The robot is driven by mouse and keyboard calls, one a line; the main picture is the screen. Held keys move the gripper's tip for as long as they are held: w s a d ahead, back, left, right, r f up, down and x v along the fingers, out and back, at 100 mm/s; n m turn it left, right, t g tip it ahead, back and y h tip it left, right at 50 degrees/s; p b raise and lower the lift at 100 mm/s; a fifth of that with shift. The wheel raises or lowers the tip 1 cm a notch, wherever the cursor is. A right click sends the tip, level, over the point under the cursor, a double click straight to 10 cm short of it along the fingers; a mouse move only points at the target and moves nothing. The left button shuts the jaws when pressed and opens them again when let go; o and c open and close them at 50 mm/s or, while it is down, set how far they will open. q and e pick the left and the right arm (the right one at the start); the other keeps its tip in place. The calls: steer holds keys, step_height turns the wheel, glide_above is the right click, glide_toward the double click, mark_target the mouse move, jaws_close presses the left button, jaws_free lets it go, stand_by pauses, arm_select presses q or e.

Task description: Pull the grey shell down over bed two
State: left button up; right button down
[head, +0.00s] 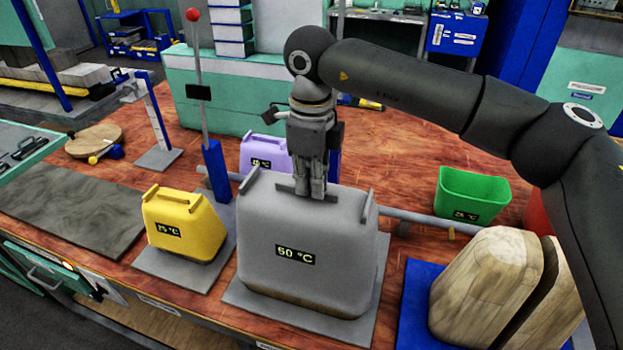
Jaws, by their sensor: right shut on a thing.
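The grey shell (300,225), marked 50 °C, stands in the middle of the bench over a wooden block (305,303). A strip of the block's wood shows below the shell's front edge, above a grey base plate (245,300). No number is readable on this bed. My right gripper (318,192) points down at the shell's top and is shut on its top handle bar (290,188). The fingers hide part of the bar. My left gripper is out of view.
A yellow shell (185,228) sits left, with a purple shell (263,152) behind. A blue post with a red-knobbed lever (203,90) stands between.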

steer(key=shift+f+b, duration=0.45)
steer(key=shift+f, duration=0.1)
stand_by(0.4)
steer(key=c, duration=1.5)
jaws_free()
step_height(320, 180, up, 12)
steer(key=shift+r, duration=0.1)
